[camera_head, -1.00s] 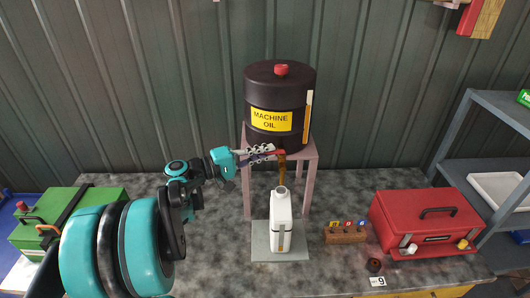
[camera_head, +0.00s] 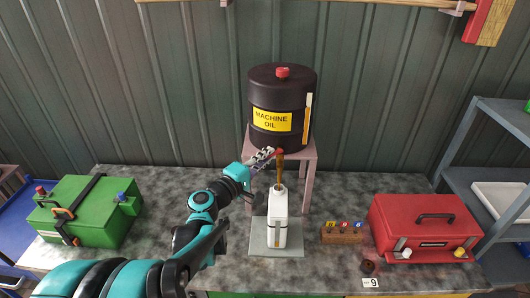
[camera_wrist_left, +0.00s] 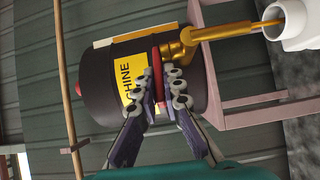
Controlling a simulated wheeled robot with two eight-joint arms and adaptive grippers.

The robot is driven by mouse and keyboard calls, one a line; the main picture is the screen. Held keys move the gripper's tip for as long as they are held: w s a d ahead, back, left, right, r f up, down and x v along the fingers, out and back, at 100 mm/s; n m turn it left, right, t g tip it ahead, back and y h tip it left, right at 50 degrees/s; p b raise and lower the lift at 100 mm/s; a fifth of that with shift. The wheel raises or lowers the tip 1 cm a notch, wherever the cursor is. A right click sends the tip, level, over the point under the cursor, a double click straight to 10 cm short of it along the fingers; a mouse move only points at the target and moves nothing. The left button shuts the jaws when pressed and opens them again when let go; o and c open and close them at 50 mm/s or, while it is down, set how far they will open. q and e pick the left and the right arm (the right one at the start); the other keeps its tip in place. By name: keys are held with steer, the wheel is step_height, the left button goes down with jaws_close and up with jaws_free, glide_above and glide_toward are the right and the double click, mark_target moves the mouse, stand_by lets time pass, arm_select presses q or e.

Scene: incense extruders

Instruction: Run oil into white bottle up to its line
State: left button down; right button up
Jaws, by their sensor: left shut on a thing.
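A black drum (camera_head: 282,105) labelled MACHINE OIL stands on a pinkish stand (camera_head: 310,175). Its brass tap (camera_wrist_left: 205,33) has a red lever (camera_wrist_left: 157,62). My left gripper (camera_wrist_left: 162,80) is shut on the red lever; in the head view the gripper (camera_head: 265,157) is at the drum's lower front. The white bottle (camera_head: 278,218) stands upright on a grey plate (camera_head: 258,245), its open neck below the spout. A thin amber oil stream (camera_wrist_left: 268,22) runs from the spout into the neck. The oil level against the bottle's line is too small to tell.
A green toolbox (camera_head: 85,215) sits at the left of the speckled bench, a red toolbox (camera_head: 425,225) at the right. A wooden block with coloured buttons (camera_head: 342,232) and a dark ring (camera_head: 368,267) lie right of the bottle. Shelving (camera_head: 500,120) stands far right.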

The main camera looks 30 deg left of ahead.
arm_select(q)
steer(key=shift+s+d+n+y+p, duration=0.15)
steer(key=shift+d+n+y, duration=0.1)
steer(key=shift+n+y, duration=0.45)
steer(key=shift+s+d+n+y+p, duration=0.15)
steer(key=shift+d+n+y, duration=0.2)
steer(key=shift+y, duration=0.65)
steer(key=shift+w+a, duration=0.1)
steer(key=c, duration=1.6)
jaws_free()
steer(key=shift+c, duration=0.2)
steer(key=s+d, duration=0.1)
steer(key=s, duration=1.1)
